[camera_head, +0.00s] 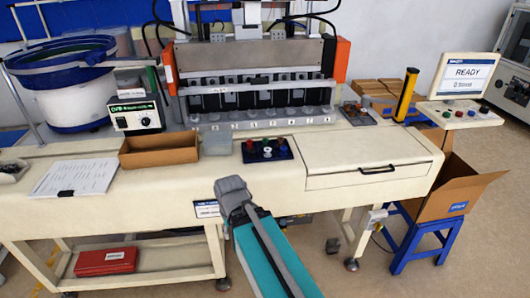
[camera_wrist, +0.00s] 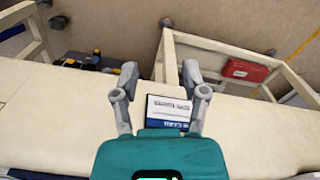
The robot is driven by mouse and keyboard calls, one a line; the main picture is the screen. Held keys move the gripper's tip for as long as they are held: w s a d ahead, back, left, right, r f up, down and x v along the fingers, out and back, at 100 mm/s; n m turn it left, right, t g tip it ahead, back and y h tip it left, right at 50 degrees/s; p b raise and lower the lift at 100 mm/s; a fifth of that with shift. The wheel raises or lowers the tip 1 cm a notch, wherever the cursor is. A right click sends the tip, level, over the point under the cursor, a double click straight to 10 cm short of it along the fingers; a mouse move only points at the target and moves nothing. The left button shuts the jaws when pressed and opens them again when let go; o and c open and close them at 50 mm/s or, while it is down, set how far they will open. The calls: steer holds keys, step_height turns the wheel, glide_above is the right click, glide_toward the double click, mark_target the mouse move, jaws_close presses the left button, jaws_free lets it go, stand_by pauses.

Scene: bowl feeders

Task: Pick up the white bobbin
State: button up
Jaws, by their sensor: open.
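The white bobbin (camera_head: 267,153) appears as a small white piece on a dark blue tray (camera_head: 284,157), among red, green and dark pieces, near the middle of the bench. My gripper (camera_head: 233,190) is in front of the bench's front edge, lower left of the tray and apart from it. In the wrist view my gripper (camera_wrist: 160,75) has its fingers spread, with nothing between them. The bobbin and the tray do not show in the wrist view.
A cardboard bin (camera_head: 158,150) and a translucent box (camera_head: 216,142) stand left of the tray. The press fixture (camera_head: 255,85) rises behind it, and a lidded panel (camera_head: 360,160) lies to the right. A label card (camera_wrist: 168,112) is on the bench front.

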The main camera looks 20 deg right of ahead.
steer(key=shift+d, duration=0.1)
steer(key=o, duration=0.4)
steer(key=shift+w+d, duration=0.1)
steer(key=w+d+r+n+t+h, duration=0.1)
steer(key=w+d+r+n+h, duration=0.2)
steer(key=w+n, duration=0.4)
steer(key=w+d+r+n+t+h, duration=0.1)
steer(key=w+d+r+n+h, duration=0.3)
steer(key=w+n, duration=0.3)
steer(key=w+d+r+n+t+h, duration=0.2)
steer(key=w+d+r+n+h, duration=0.2)
steer(key=w+n, duration=0.3)
steer(key=shift+w+r+h+p, duration=0.25)
steer(key=shift+w+h+p, duration=0.1)
steer(key=shift+h, duration=0.45)
steer(key=shift+w+d+r+n, duration=0.1)
steer(key=shift+w+r+n, duration=0.2)
steer(key=shift+n, duration=0.1)
